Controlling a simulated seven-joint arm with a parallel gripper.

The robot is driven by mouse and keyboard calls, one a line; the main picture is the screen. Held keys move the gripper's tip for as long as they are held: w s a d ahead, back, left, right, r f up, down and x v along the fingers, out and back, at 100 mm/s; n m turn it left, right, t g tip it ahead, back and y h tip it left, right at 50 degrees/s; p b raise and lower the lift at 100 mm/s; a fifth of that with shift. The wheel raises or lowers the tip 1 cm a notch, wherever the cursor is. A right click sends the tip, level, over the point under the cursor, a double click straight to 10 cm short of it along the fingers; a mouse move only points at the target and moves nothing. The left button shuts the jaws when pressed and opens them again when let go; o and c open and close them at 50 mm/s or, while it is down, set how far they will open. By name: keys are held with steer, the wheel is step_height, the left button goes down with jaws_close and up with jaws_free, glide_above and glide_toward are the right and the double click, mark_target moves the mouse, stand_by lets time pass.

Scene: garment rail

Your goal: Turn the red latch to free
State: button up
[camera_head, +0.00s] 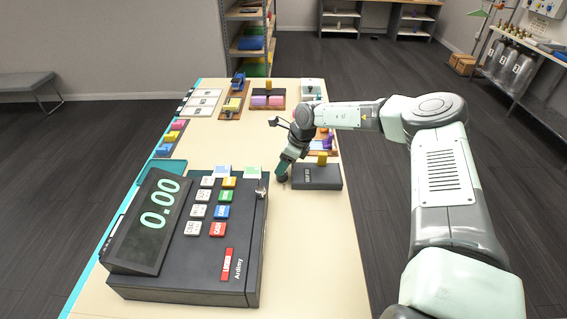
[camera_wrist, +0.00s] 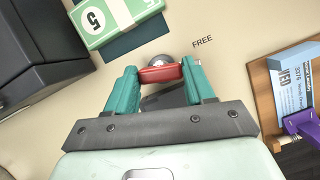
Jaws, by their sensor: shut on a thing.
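The red latch (camera_wrist: 160,74) shows in the wrist view as a short red bar in front of a round grey metal part (camera_wrist: 161,61). The printed word FREE (camera_wrist: 202,42) is on the pale table just beyond it, to the right. My gripper (camera_wrist: 162,84) has its teal fingers on either side of the red bar and is shut on it. In the head view my gripper (camera_head: 282,172) is low at the table, between the cash register and a dark box. The latch cannot be made out there, and its angle relative to FREE is hard to tell.
The dark cash register (camera_head: 240,268) stands left of my gripper. A dark box (camera_head: 318,178) with a yellow knob is close on the right. The wrist view shows a green note bundle (camera_wrist: 112,18) and a purple clamp (camera_wrist: 303,124). The table's front right is clear.

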steer(key=shift+f+n+g, duration=0.15)
steer(key=shift+n+g, duration=0.45)
steer(key=shift+n, duration=0.9)
steer(key=shift+d, duration=0.1)
steer(key=o, duration=1)
steer(key=shift+o, duration=0.2)
steer(key=v, duration=1.1)
steer(key=shift+w, duration=0.1)
